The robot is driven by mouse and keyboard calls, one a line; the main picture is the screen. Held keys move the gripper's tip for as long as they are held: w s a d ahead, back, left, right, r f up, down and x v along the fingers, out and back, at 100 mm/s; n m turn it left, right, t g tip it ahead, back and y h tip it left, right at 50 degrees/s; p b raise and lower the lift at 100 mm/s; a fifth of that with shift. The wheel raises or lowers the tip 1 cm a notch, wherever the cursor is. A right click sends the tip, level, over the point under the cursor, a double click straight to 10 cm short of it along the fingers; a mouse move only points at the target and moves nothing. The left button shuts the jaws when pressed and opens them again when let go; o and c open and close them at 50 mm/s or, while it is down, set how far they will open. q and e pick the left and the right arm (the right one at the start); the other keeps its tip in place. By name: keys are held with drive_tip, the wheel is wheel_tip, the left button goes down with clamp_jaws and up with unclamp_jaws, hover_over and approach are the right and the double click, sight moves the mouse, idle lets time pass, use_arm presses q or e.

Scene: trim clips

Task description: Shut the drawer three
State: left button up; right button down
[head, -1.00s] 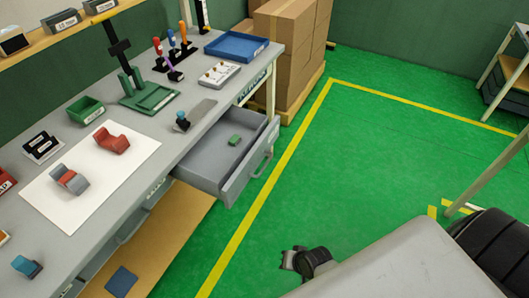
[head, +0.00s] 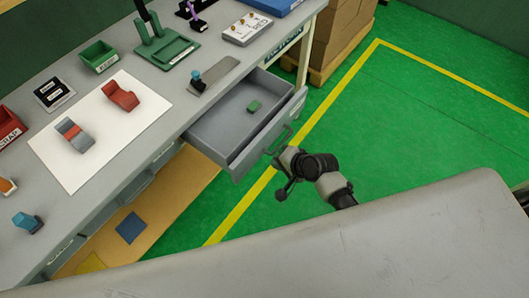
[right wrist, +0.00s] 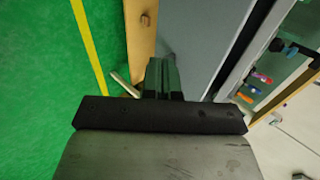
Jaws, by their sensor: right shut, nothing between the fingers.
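My right gripper (head: 286,172) is shut and empty, just outside the drawer front, close to the handle. I cannot tell whether it touches. In the right wrist view the shut fingers (right wrist: 165,78) point toward a grey panel. My left gripper is not in view.
The bench top (head: 165,90) holds a white sheet (head: 97,150) with two clips, a green bin (head: 98,57) and a grey plate (head: 213,75). Below is a wooden shelf (head: 165,205). Cardboard boxes (head: 335,30) stand beyond the drawer. Green floor (head: 420,120) lies clear at right.

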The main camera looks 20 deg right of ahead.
sight(258, 153)
drive_tip(key=w+a, duration=0.1)
drive_tip(key=w+a+f, duration=0.1)
drive_tip(key=w, duration=0.1)
drive_tip(key=shift+w+a+p, duration=0.1)
drive_tip(key=shift+a+p, duration=0.1)
drive_tip(key=shift+p, duration=0.15)
drive_tip(key=shift+w+a+f, duration=0.1)
drive_tip(key=shift+w+a, duration=0.25)
drive_tip(key=shift+w, duration=0.05)
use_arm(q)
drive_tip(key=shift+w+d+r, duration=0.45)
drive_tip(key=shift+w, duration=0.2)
use_arm(e)
drive_tip(key=shift+w, duration=0.1)
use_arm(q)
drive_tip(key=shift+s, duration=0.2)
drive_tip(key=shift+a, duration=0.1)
